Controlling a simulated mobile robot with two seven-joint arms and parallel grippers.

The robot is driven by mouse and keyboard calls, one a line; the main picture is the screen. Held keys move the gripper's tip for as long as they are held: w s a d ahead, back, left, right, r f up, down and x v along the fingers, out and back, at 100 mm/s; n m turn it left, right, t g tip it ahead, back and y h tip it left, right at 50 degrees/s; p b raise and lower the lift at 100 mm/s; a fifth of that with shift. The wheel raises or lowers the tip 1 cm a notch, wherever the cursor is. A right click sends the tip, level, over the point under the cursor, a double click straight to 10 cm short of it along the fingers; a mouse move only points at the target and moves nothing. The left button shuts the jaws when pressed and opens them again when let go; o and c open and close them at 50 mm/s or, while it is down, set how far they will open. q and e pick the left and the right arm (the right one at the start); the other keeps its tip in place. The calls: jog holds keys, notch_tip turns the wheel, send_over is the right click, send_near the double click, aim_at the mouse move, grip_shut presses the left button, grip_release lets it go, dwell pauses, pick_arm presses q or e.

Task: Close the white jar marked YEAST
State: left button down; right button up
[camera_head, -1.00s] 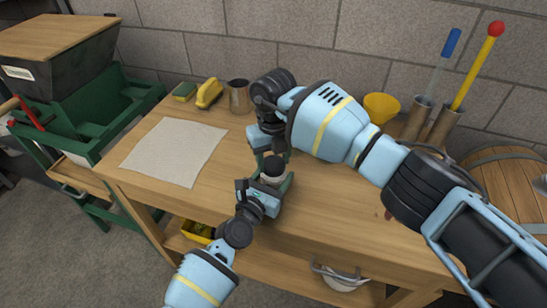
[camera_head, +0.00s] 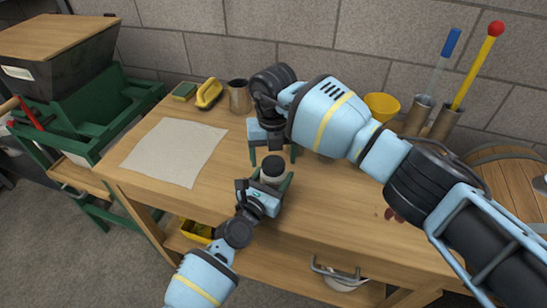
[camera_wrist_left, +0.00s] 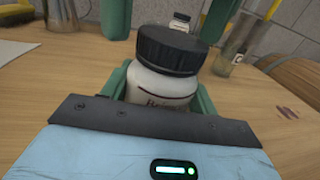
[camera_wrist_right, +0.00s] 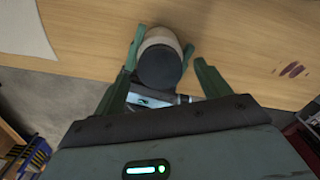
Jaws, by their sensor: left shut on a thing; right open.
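A white jar (camera_head: 272,177) with a black lid (camera_head: 273,163) is near the front edge of the bench. My left gripper (camera_head: 270,182) is shut around the jar's body. In the left wrist view the lid (camera_wrist_left: 170,50) sits on top of the white jar (camera_wrist_left: 160,88); how tightly it is on cannot be told. The jar's label is partly hidden and its word is not readable. My right gripper (camera_head: 273,156) is open, just above and behind the lid, not gripping it. In the right wrist view the lid (camera_wrist_right: 159,66) shows beyond and between its spread fingers.
A second small white jar (camera_wrist_left: 181,23) with a dark lid stands farther back. A pale cloth (camera_head: 175,150) lies left; a yellow brush (camera_head: 208,93) and metal cup (camera_head: 239,97) stand behind. A yellow funnel (camera_head: 381,106) is at the back right.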

notch_tip(320, 180, up, 11)
dwell(0.4)
pick_arm(q)
jog(key=shift+c, duration=1.8)
grip_release()
jog(key=v, duration=0.6)
jog(key=shift+s, duration=0.1)
jog(key=shift+v, duration=0.85)
pick_arm(e)
jog(key=shift+r, duration=0.65)
